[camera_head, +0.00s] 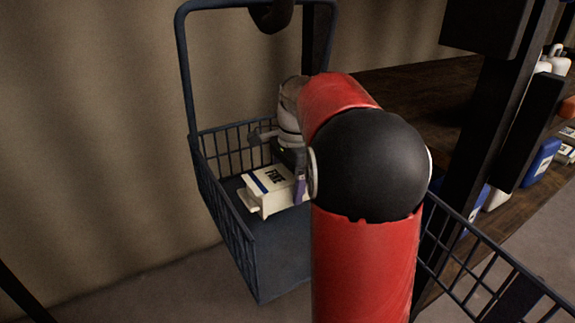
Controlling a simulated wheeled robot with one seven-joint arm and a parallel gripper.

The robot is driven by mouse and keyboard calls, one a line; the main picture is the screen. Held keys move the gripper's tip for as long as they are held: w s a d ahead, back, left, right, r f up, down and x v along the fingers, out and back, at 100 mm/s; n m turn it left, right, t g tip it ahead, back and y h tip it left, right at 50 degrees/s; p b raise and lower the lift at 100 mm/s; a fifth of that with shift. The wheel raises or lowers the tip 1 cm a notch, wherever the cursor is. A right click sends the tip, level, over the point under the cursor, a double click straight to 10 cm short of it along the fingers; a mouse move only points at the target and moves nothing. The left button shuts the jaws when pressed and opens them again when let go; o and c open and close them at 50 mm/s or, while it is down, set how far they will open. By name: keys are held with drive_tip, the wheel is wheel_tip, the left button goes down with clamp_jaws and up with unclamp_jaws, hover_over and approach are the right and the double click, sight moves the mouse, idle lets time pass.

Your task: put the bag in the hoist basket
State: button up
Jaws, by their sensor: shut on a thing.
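The bag (268,188) is a small white block-like packet with a blue stripe and dark lettering on top. My gripper (296,172) is shut on the right end of the bag; the red arm hides part of the gripper. The hoist basket (228,238) is a dark blue-grey mesh-sided basket with a tall handle frame. The bag appears within the basket's outline, above its floor panel. I cannot tell whether it touches the floor. My arm covers the basket's right side.
A dark hook or block (271,15) is at the top of the handle frame. A brown wall stands behind the basket. At right are a dark post (487,120), a railing (500,265) and a wooden surface (405,95) with white and blue containers.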

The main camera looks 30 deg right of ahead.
drive_tip(key=shift+f, duration=2.45)
drive_tip(key=shift+f+b, duration=0.15)
drive_tip(key=shift+b, duration=0.15)
drive_tip(key=o, duration=1.8)
drive_tip(key=shift+c, duration=0.2)
drive_tip(key=r, duration=0.4)
drive_tip(key=d+r+p, duration=0.1)
drive_tip(key=r, duration=0.7)
drive_tip(key=shift+d+p, duration=0.25)
drive_tip(key=shift+p, duration=0.05)
